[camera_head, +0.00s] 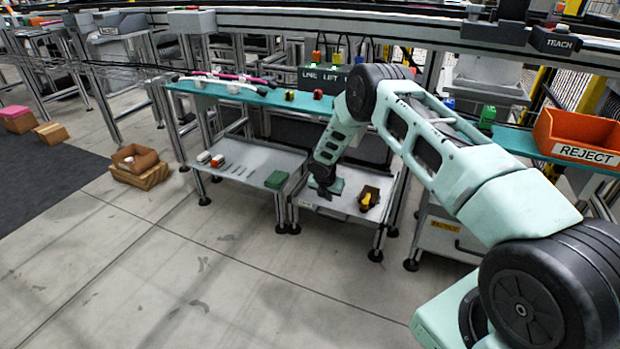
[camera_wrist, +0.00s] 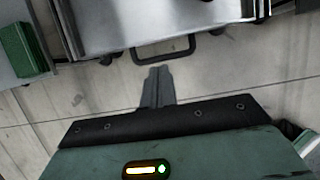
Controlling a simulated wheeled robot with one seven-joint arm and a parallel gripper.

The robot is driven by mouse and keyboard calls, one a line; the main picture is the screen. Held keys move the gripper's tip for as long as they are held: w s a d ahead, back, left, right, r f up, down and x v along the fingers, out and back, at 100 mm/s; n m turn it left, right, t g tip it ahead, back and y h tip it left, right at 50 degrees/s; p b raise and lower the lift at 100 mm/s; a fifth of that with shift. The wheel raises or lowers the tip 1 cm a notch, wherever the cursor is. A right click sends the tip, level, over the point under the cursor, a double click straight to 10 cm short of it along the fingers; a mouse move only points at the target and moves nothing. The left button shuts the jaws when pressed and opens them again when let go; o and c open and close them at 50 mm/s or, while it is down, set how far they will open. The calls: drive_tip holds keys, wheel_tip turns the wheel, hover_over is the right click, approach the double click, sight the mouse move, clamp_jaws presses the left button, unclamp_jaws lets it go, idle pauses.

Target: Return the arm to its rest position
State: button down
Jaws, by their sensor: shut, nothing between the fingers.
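My arm reaches from the lower right of the head view out over the low carts under the teal shelf. My gripper (camera_head: 322,188) hangs at its end, pointing down, above or in front of the left part of a grey cart tray (camera_head: 345,207). In the wrist view my gripper (camera_wrist: 157,88) shows its two fingers together with nothing between them. Below the fingers in that view is bare concrete floor and the cart's dark handle (camera_wrist: 165,50). A green block lies partly hidden behind the gripper in the head view.
A second grey tray (camera_head: 245,160) with small parts and a green box (camera_head: 277,179) stands left. A brown holder with a yellow part (camera_head: 369,198) is right of my gripper. The teal shelf (camera_head: 250,95) runs above. An orange REJECT bin (camera_head: 575,135) stands right. The front floor is clear.

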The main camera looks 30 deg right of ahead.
drive_tip(key=s+a+r+m+y, duration=0.2)
drive_tip(key=s+a+r+m, duration=0.3)
drive_tip(key=a+r, duration=0.75)
drive_tip(key=s+a+r+m+y, duration=0.1)
drive_tip(key=s+a+r+m, duration=0.3)
drive_tip(key=s+a+r, duration=0.6)
drive_tip(key=s+a+r+m+g, duration=0.2)
drive_tip(key=s+a+r+m, duration=0.1)
drive_tip(key=s+a+r, duration=0.7)
drive_tip(key=s+r+m+y, duration=0.15)
drive_tip(key=s+m, duration=0.45)
drive_tip(key=s, duration=1.5)
wheel_tip(320, 180, up, 34)
drive_tip(key=p, duration=3.3)
drive_tip(key=shift+d+g, duration=0.3)
drive_tip(key=shift+d, duration=0.15)
drive_tip(key=shift+w, duration=0.1)
